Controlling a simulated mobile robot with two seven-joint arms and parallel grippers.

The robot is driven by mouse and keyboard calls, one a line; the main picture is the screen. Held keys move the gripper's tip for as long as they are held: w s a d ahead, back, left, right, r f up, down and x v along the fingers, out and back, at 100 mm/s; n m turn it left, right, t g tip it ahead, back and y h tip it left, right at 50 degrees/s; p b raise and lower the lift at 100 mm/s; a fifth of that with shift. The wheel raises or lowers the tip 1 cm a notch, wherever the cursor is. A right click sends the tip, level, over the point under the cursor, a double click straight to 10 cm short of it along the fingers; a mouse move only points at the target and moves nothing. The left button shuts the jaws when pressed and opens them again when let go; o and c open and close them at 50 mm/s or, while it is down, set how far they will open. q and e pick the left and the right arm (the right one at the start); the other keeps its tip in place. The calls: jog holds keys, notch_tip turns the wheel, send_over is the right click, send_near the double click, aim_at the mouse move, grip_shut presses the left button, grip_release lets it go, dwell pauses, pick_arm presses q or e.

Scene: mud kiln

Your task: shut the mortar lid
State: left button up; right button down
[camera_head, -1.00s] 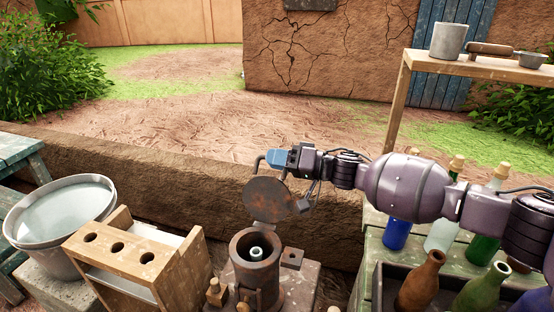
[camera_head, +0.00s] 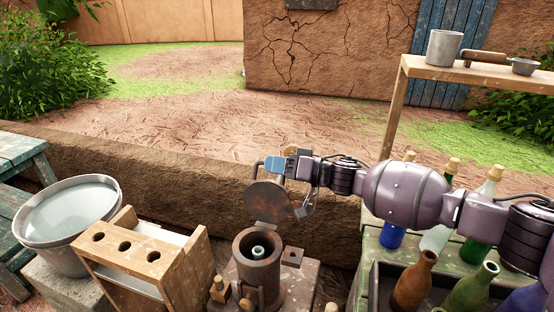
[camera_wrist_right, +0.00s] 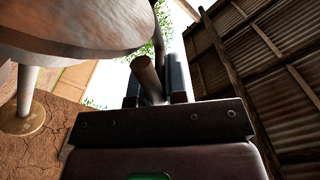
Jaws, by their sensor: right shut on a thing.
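The mortar (camera_head: 258,270) is a rusty, dark metal cylinder on a block at the bottom centre of the head view. Its mouth is uncovered, with a pale ring-shaped piece inside. The round rusty lid (camera_head: 267,202) stands raised, nearly upright, above the mortar's far rim. My right gripper (camera_head: 275,165) is at the lid's upper edge, shut on the lid's bar handle (camera_head: 257,168). In the right wrist view the handle (camera_wrist_right: 148,78) lies between the fingers, and the lid (camera_wrist_right: 85,28) fills the upper left. My left gripper is out of view.
A wooden rack with holes (camera_head: 124,247) and a bucket of water (camera_head: 70,215) stand to the left. Several bottles (camera_head: 412,283) stand at the right, below my right arm. A low mud wall (camera_head: 180,182) runs behind. A shelf (camera_head: 475,70) holds a metal cup (camera_head: 443,47).

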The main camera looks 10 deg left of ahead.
pick_arm(q)
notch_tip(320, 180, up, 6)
jog(key=p, duration=0.5)
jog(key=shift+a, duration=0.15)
pick_arm(e)
jog(key=shift+s+a+n, duration=0.25)
jog(key=shift+s+n, duration=0.35)
jog(key=shift+s, duration=0.65)
jog(key=shift+s+a+n, duration=0.25)
jog(key=shift+s+n, duration=0.35)
jog(key=shift+s, duration=0.7)
jog(key=shift+s+a+n, duration=0.25)
jog(key=shift+s+n, duration=0.35)
jog(key=shift+s, duration=0.65)
jog(key=c, duration=1.2)
grip_release()
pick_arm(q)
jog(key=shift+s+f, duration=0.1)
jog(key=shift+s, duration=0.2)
pick_arm(e)
jog(key=shift+o, duration=0.2)
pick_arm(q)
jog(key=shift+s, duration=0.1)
pick_arm(e)
jog(key=shift+d, duration=0.1)
